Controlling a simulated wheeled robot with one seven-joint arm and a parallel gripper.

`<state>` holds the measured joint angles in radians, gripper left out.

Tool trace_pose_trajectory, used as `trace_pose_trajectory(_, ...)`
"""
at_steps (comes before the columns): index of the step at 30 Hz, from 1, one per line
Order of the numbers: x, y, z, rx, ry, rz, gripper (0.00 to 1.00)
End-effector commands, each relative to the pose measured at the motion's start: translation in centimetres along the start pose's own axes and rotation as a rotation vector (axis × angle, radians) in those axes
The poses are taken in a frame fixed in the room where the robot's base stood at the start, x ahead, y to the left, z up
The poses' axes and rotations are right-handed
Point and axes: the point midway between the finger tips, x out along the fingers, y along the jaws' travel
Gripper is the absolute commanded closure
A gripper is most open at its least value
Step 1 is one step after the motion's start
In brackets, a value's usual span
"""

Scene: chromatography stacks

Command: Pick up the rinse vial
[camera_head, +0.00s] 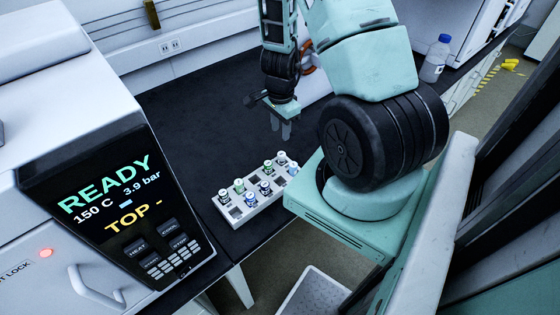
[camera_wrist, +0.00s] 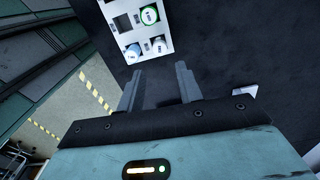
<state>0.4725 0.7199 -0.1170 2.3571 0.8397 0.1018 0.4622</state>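A pale vial rack (camera_head: 262,205) stands on the dark bench near its front edge, holding several capped vials in two rows. Caps are white, green-ringed (camera_head: 239,185), blue (camera_head: 250,198) and light blue (camera_head: 292,169). The labels are too small to read, so I cannot tell which one is the rinse vial. My gripper (camera_head: 284,130) points down above the bench, behind the rack. In the wrist view my gripper (camera_wrist: 157,80) is open and empty. Part of the rack (camera_wrist: 108,12) shows beyond the fingertips, with a green-ringed vial (camera_wrist: 149,15) and a light blue one (camera_wrist: 132,53).
An instrument with a lit screen (camera_head: 115,200) reading READY stands at the left. A clear bottle with a blue cap (camera_head: 435,60) stands at the back right. The dark bench top (camera_head: 190,125) behind the rack is clear. Some rack slots look empty.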

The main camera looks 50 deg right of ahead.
Motion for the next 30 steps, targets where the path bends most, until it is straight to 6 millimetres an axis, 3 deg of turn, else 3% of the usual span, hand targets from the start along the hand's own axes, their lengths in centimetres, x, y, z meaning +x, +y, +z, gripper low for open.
trace_pose_trajectory(1,1.4,0.1,0.0,0.003,-0.003,0.004,0.64)
trace_pose_trajectory(7,5.0,0.1,0.0,0.0,-0.004,0.003,0.64)
trace_pose_trajectory(18,7.3,0.1,0.0,-0.003,-0.002,0.001,0.64)
trace_pose_trajectory(30,11.5,0.1,-0.2,-0.005,-0.003,0.001,0.64)
